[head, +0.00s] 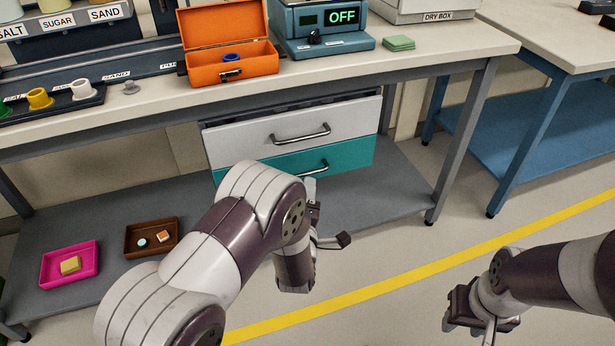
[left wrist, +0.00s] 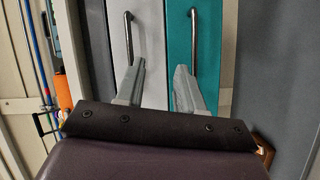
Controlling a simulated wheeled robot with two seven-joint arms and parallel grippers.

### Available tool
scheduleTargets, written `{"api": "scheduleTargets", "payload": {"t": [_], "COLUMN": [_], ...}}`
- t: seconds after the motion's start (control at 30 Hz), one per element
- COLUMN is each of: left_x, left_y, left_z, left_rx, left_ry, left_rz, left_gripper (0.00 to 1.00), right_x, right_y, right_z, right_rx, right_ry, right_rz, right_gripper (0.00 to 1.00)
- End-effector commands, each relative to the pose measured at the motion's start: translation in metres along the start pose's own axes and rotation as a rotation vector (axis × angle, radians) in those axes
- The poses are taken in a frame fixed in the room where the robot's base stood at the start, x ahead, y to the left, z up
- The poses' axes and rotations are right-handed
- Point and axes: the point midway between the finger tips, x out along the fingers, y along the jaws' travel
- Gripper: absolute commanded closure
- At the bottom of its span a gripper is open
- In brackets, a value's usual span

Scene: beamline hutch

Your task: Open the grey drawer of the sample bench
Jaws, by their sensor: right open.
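The grey drawer (head: 245,143) is the upper, pale front under the sample bench (head: 150,108), with a metal bar handle (head: 300,134). A dark gap shows above its front; I cannot tell whether it stands slightly out. In the left wrist view the grey drawer (left wrist: 113,45) appears turned on its side, its handle (left wrist: 129,35) ahead of one finger. My left gripper (head: 326,213) is open and empty, in front of the drawers and apart from the handles; its fingers (left wrist: 159,82) are spread in the wrist view. My right gripper (head: 470,325) is open at the lower right, away from the bench.
A teal drawer (head: 350,157) with its own handle sits directly below. The low shelf holds a pink tray (head: 52,282) and a brown tray (head: 135,250).

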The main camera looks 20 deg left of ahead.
Motion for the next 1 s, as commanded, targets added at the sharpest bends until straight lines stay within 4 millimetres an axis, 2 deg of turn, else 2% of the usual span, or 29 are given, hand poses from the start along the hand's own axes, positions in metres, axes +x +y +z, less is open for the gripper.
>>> {"api": "scheduleTargets", "payload": {"t": [0.1,0.23,0.5,0.7,0.83,1.0], "left_x": [-0.001,0.010,0.076,0.112,0.121,0.122], "left_y": [0.021,0.029,0.038,0.046,0.049,0.050], "left_z": [-0.010,-0.014,-0.019,-0.022,-0.023,-0.023], "left_rx": [-0.137,-0.172,-0.168,-0.167,-0.166,-0.165], "left_ry": [0.055,0.068,0.066,0.065,0.063,0.063], "left_rz": [0.147,0.185,0.183,0.180,0.180,0.179], "left_gripper": [0.63,0.63,0.63,0.63,0.63,0.63], "right_x": [0.002,0.005,0.022,0.030,0.032,0.031], "right_y": [0.000,0.000,0.000,0.000,0.000,0.000], "right_z": [-0.001,0.000,0.002,0.003,0.003,0.003], "right_rx": [0.000,0.000,0.000,0.000,0.000,0.000], "right_ry": [0.003,0.003,0.002,0.002,0.002,0.002], "right_rz": [0.000,0.000,0.000,0.000,0.000,0.000], "right_gripper": [0.57,0.57,0.57,0.57,0.57,0.57]}}
